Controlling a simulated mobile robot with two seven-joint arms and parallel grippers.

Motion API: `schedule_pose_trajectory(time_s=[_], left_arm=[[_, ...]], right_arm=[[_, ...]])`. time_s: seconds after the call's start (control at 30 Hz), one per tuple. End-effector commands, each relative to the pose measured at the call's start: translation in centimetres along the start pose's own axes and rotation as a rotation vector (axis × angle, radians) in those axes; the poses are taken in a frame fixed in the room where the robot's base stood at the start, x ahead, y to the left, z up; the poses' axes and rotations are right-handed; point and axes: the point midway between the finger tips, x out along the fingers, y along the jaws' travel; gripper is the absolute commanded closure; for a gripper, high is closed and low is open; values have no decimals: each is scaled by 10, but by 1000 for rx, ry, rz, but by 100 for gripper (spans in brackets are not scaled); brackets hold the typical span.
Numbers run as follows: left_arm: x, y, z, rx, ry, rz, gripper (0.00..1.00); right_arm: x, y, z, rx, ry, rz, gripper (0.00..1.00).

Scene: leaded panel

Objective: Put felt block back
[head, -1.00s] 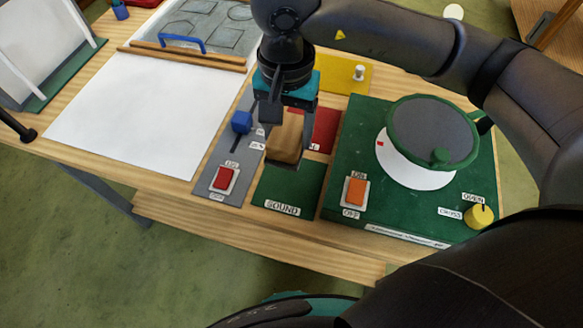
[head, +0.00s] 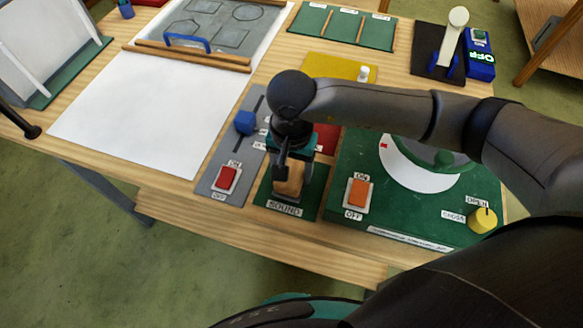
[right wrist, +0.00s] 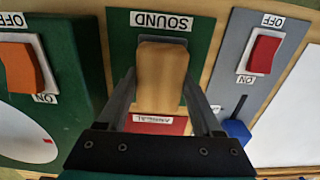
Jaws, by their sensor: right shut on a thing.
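The tan felt block (head: 291,177) is between the fingers of my right gripper (head: 290,175), which is shut on it. In the right wrist view the block (right wrist: 162,77) stands out clearly between the two fingers. It is over the green plate (head: 312,200) labelled SOUND, near its label. I cannot tell if the block touches the plate. The red plate (head: 327,138) lies behind it, partly hidden by my arm; its label shows in the right wrist view. My left gripper is not in view.
A grey panel (head: 207,184) with a red switch (head: 227,178) and blue slider knob (head: 245,123) lies to the left. On the right, a green base (head: 345,218) carries an orange switch (head: 358,193) and a round wheel. White paper (head: 140,120) covers the left of the table.

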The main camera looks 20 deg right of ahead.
Motion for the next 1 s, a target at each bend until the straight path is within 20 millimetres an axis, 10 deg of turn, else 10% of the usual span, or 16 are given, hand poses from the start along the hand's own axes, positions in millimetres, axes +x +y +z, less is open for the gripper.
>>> schedule_pose_trajectory(time_s=[0.2,0.23,0.47,1.0], left_arm=[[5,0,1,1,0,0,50],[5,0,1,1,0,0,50],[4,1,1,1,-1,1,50],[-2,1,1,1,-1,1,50]], right_arm=[[4,0,0,0,0,0,78],[3,0,0,0,-1,0,31],[2,0,0,1,-1,1,5],[-29,-1,-1,-1,3,-5,3]])
